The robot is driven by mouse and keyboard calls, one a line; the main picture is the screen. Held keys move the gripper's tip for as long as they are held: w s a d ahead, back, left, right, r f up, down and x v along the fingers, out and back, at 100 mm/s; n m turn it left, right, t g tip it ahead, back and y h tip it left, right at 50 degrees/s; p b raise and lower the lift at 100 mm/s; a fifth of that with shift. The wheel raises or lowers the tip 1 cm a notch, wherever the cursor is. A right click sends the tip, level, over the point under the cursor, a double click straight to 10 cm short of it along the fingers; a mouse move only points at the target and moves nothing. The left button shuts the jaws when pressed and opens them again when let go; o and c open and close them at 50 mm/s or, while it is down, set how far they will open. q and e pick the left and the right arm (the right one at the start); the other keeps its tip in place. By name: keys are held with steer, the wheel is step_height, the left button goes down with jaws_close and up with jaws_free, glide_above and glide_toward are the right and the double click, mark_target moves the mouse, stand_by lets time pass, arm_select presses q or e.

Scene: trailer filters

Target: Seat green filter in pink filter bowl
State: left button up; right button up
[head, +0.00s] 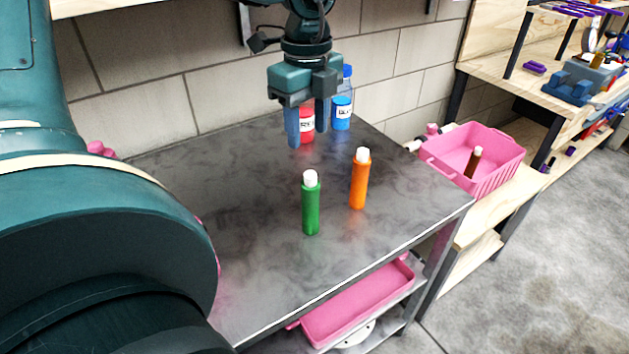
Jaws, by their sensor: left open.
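The green filter (311,208) is a green cylinder with a white top. It stands upright on the dark metal table (250,240), left of the orange one. My left gripper (307,128) is open and empty, pointing down above the back of the table, in front of the red and blue bottles. It is higher and farther back than the green filter and apart from it. I cannot pick out the pink filter bowl for sure; small pink parts (101,149) show at the left beside my large arm link, which hides much of that side. My right gripper is not in view.
An orange filter (358,180) stands close right of the green one. Red (307,122) and blue (342,112) bottles stand at the back by the wall. A pink bin (497,174) holding a brown cylinder is at the right. A pink tray (357,306) lies below the table. The front tabletop is clear.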

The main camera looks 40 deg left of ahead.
mark_target(311, 174)
arm_select(q)
step_height(311, 174, down, 9)
steer(key=shift+w+d+f+p, duration=0.1)
steer(key=shift+w+d+p, duration=0.05)
steer(key=shift+p, duration=0.4)
jaws_close()
stand_by(0.4)
